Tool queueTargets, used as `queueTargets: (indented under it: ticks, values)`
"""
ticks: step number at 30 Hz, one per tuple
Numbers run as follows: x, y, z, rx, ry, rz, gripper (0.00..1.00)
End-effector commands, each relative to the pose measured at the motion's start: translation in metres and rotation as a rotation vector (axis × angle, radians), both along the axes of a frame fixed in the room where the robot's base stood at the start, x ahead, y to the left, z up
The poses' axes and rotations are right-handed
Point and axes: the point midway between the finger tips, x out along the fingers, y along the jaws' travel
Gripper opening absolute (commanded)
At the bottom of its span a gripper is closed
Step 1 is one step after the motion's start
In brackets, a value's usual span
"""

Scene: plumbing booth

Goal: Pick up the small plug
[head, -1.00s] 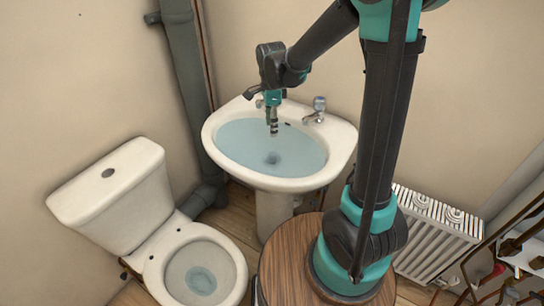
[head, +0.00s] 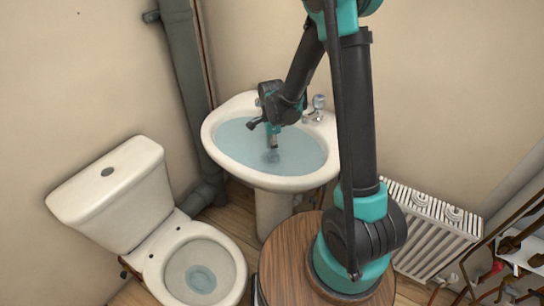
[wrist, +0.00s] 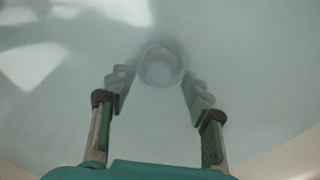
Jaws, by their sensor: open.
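A small round grey shape (wrist: 161,65) lies at the bottom of the basin under hazy water, seen in the wrist view. It could be the small plug or the drain with the plug in it; I cannot tell which. It also shows as a dark blurred spot in the head view (head: 271,156). My gripper (wrist: 158,92) is open and empty, with one finger on each side below the round shape in the picture. The fingertips look hazy, as if under water. In the head view my gripper (head: 274,144) points down into the basin, just above the spot.
The white washbasin (head: 222,160) holds water and stands on a pedestal. A tap (head: 318,103) is at its back right rim. A toilet (head: 120,200) stands to the left, a grey pipe (head: 182,80) behind. A radiator (head: 430,225) is at the right.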

Motion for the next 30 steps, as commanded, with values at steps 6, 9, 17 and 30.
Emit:
queueTargets:
  ticks: [6,9,17,30]
  values:
    - [0.000,0.000,-0.017,0.000,0.000,0.000,0.50]
    - [-0.001,0.000,-0.017,0.000,0.000,0.001,0.50]
    - [-0.001,0.000,-0.017,0.000,0.000,0.001,0.35]
    - [0.000,0.000,-0.017,0.000,0.000,0.001,0.00]
